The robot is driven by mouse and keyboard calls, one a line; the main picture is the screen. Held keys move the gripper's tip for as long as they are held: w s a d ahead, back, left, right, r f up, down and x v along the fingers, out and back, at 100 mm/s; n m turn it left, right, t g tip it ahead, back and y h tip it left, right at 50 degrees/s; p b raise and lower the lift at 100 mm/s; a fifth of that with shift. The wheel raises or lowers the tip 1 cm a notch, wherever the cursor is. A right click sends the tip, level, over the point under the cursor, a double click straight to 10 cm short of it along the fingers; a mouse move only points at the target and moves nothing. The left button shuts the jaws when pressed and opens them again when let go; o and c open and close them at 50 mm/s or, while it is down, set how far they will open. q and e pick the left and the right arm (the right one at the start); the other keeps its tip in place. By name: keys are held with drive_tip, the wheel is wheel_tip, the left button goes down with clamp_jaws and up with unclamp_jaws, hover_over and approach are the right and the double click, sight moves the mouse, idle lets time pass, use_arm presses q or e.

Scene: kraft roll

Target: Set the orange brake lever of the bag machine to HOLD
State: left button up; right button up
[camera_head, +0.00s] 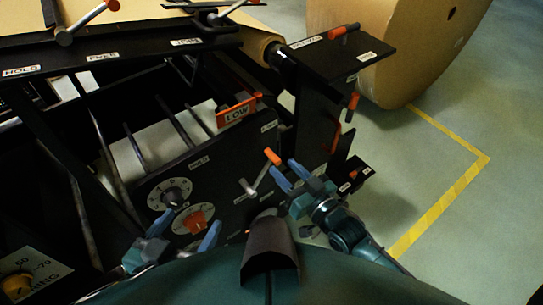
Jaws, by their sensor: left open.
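Several orange-tipped levers show on the black bag machine (240,165), and I cannot tell for sure which is the brake lever. One lever (85,21) at the top left has a silver pivot and its orange tip pointing up and right, behind labels reading HOLD (20,71) and FREE (103,56). Another lever (262,173) on the front panel tilts up and right; small labels near it are unreadable. My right gripper (284,167) is just right of that lever, fingers apart and seemingly empty. My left gripper (188,222) is open before the dials.
A dial (170,193) and an orange knob (194,222) sit on the front panel. An orange LOW plate (237,111) stands above. More orange handles (353,101) line the right post. A large kraft roll (400,45) stands behind. The floor right of the yellow line is clear.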

sight(274, 158)
drive_tip(key=b+x, duration=0.1)
drive_tip(key=x, duration=0.5)
drive_tip(key=shift+w+a, duration=0.15)
clamp_jaws()
idle(0.4)
